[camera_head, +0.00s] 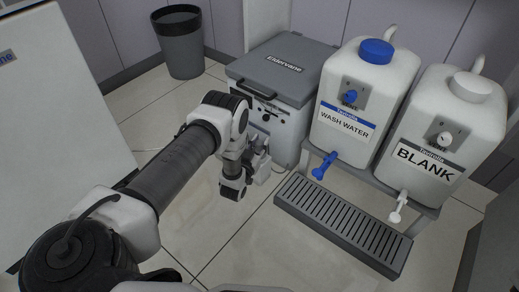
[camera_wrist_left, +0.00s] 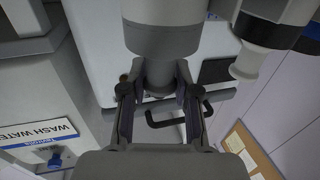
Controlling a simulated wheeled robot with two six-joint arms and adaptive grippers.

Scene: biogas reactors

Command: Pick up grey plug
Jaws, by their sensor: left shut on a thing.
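My left gripper (camera_head: 259,158) is low in front of the grey-lidded Eldervane unit (camera_head: 285,72), close to its front face. In the left wrist view its two fingers (camera_wrist_left: 158,88) are closed on the narrow end of the grey plug (camera_wrist_left: 162,38), a wide grey cylinder that tapers between the fingertips. The plug's far end is cut off by the top of that view, so I cannot tell whether it touches the unit. In the head view the plug is not clearly distinguishable beside the gripper. My right gripper is in neither view.
The WASH WATER container (camera_head: 363,105) and BLANK container (camera_head: 444,130) stand right of the unit. A slotted drip tray (camera_head: 340,222) sits below them. A grey bin (camera_head: 181,43) stands behind. In the wrist view a black bent handle (camera_wrist_left: 180,121) shows beyond the fingers. Tiled floor at front is clear.

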